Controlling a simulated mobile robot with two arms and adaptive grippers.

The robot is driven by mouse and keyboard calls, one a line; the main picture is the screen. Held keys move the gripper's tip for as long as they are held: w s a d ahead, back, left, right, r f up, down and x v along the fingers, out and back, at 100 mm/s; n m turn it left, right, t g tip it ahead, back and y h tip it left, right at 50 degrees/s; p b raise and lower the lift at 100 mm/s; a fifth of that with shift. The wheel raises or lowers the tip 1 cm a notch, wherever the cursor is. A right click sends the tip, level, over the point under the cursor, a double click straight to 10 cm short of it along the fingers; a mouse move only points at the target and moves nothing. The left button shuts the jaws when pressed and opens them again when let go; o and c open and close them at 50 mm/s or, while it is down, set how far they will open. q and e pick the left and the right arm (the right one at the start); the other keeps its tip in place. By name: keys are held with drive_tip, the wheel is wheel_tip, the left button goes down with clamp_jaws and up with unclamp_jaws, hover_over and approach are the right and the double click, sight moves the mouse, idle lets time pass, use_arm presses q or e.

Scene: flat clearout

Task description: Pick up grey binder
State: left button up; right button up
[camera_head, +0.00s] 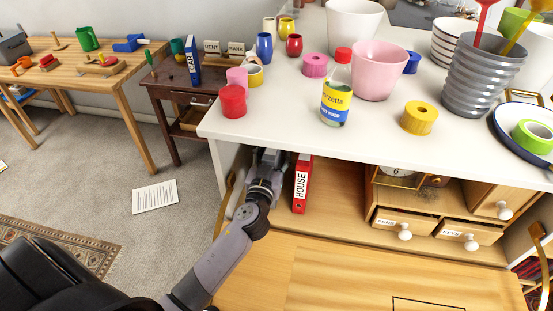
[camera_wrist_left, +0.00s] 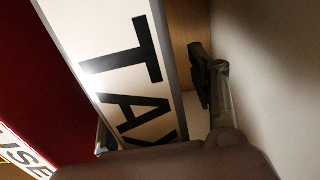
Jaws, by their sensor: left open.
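The grey binder (camera_wrist_left: 120,75) stands in the left wrist view with a white spine label reading TAX and a narrow grey edge. In the head view I cannot make it out behind my gripper. My left gripper (camera_head: 268,160) reaches into the open compartment under the white top, left of a red binder. In the left wrist view one dark finger is to the right of the grey binder, apart from it. The other finger shows only partly at the binder's lower left. The gripper is open, with the binder between the fingers. My right gripper is not in view.
The red binder (camera_head: 302,185) labelled HOUSE stands close on the left of the grey one in the wrist view. A pale side wall (camera_wrist_left: 275,80) is close on the right. The white top (camera_head: 290,125) overhangs the compartment. Drawers (camera_head: 395,223) are to the right.

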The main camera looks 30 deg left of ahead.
use_arm(q)
clamp_jaws()
idle(0.8)
drive_tip(key=shift+r, duration=0.1)
